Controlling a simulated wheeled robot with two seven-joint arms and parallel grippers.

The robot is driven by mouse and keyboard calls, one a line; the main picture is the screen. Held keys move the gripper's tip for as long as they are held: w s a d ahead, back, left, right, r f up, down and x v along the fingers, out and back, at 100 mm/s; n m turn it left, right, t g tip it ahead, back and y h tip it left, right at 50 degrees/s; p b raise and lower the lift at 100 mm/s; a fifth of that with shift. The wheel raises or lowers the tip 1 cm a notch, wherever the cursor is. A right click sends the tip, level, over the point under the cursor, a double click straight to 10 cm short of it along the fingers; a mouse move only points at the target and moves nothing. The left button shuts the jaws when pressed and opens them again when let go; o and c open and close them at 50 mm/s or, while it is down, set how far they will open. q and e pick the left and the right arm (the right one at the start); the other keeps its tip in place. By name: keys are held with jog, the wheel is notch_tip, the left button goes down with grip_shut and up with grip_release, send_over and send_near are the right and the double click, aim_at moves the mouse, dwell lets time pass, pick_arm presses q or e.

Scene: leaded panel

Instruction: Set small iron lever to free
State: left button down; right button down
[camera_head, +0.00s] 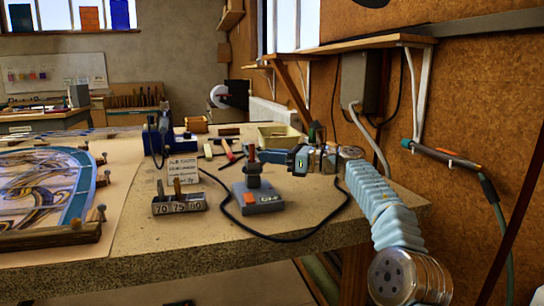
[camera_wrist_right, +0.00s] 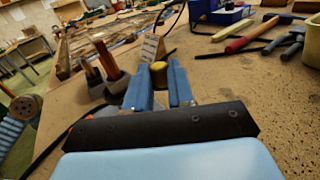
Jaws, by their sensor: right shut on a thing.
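A small grey stand (camera_head: 264,204) with an orange patch sits on the bench, and a dark upright part rises from it. My right gripper (camera_head: 256,168) comes in from the right at the top of this part. In the right wrist view my right gripper's blue fingers (camera_wrist_right: 158,88) are shut around a yellowish knob (camera_wrist_right: 158,72), which I take for the small iron lever. The fingers hide the lever's lower part, and I cannot tell its exact setting. My left gripper is not in view.
A block marked 70, 75, 80 (camera_head: 180,206) holding upright tools stands left of the stand, with a label card (camera_head: 183,171) behind. A black cable (camera_head: 290,239) loops in front. The leaded panel (camera_head: 45,188) lies left. Red-handled tools (camera_wrist_right: 250,34) and a blue box (camera_head: 182,142) lie farther back.

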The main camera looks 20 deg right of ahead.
jog(key=c, duration=1)
grip_release()
jog(key=shift+d, duration=0.1)
jog(key=shift+s+d, duration=0.2)
jog(key=shift+d, duration=0.1)
jog(key=b+v, duration=0.2)
jog(key=v, duration=1)
jog(key=shift+f, duration=0.1)
jog(key=shift+s+d, duration=0.2)
jog(key=shift+d, duration=0.2)
jog(key=shift+c, duration=0.3)
